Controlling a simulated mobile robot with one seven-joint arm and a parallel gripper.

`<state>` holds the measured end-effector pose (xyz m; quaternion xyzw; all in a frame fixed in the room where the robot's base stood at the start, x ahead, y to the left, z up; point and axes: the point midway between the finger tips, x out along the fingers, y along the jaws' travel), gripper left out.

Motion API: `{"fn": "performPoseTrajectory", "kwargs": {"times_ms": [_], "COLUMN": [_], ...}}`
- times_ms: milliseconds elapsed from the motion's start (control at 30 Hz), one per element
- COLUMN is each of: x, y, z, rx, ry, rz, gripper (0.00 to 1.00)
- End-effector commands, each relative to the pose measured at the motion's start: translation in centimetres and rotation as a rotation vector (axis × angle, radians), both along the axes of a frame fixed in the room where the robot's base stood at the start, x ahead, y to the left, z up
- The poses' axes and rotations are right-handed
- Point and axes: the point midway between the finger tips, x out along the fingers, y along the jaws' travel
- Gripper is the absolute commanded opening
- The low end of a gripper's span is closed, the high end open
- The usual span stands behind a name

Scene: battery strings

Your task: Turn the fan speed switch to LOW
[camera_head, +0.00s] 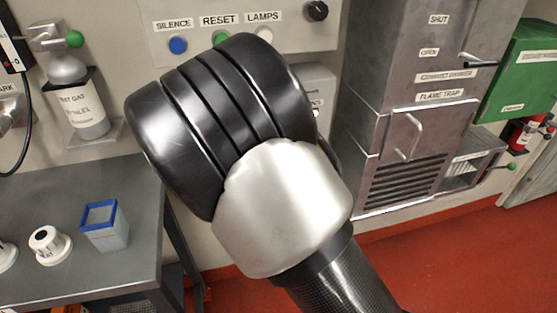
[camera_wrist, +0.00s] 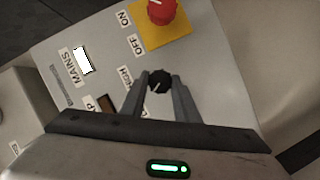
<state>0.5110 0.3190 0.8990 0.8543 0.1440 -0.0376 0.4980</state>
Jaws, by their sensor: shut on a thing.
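A small round black knob (camera_wrist: 158,82) with a pale pointer mark sits on a grey control panel (camera_wrist: 200,62) in the wrist view. My gripper (camera_wrist: 160,76) has one dark finger on each side of it and is shut on the knob. A partly covered label, perhaps HIGH, lies just left of the knob. No LOW label can be read; the fingers and palm cover part of the panel. In the head view my arm hides the gripper and this panel.
A red knob (camera_wrist: 161,11) on a yellow plate, with ON and OFF labels, is just above my fingers. A white MAINS switch (camera_wrist: 83,60) is to the left. The head view shows a bench (camera_head: 100,265) with a blue-rimmed container (camera_head: 104,226) and metal cabinets (camera_head: 415,100) at right.

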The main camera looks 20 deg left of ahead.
Motion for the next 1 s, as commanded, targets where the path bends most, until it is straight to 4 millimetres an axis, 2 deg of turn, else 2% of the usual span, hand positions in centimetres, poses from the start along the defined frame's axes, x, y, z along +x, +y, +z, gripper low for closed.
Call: {"fn": "performPoseTrajectory", "kwargs": {"times_ms": [67,100,200,467,633,767,1000], "x": [0.1,0.1,0.1,0.0,-1.2,-3.5,-9.3], "y": [0.1,0.1,0.1,0.0,-0.1,-0.6,-1.9], "z": [0.2,0.2,0.2,0.1,0.4,1.0,2.3], "rx": [0.003,0.003,0.002,0.002,0.001,0.000,0.001], "ry": [-0.006,-0.006,-0.004,-0.002,0.001,0.002,0.001], "rz": [0.002,0.002,0.002,0.001,0.002,0.003,0.005], "gripper": [0.06,0.31,0.46,0.46,0.46,0.46,0.46]}}
